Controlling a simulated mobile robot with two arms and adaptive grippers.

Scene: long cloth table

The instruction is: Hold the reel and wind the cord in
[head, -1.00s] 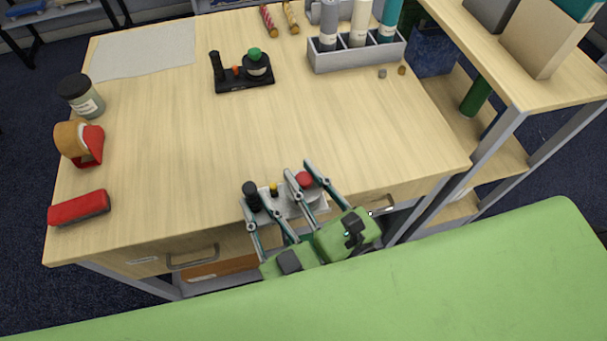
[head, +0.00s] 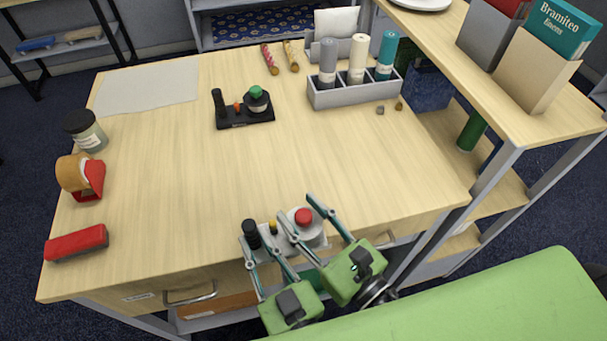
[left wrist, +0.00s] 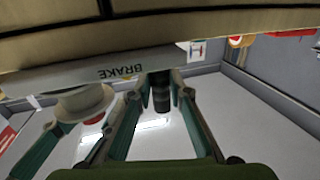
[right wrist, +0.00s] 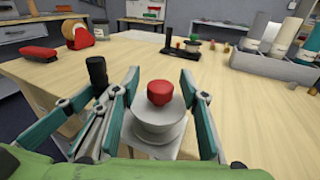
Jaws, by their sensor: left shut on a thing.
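A reel device with a grey plate sits at the table's front edge, carrying a black handle (head: 251,229), a small yellow part (head: 272,227) and a white reel (head: 316,234) topped by a red knob (head: 303,217). My left gripper (head: 252,236) is shut on the black handle, which shows between its fingers in the left wrist view (left wrist: 161,96). My right gripper (right wrist: 162,82) is open, its fingers on either side of the white reel (right wrist: 157,122) and red knob (right wrist: 159,92). I cannot make out the cord. The device's front edge reads BRAKE.
A black device with a green knob (head: 256,92) stands further back. A tray of bottles (head: 357,94) is at the back right, a tape dispenser (head: 80,175), red brush (head: 76,242) and jar (head: 86,132) at left. The table's middle is clear. A shelf unit borders the right.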

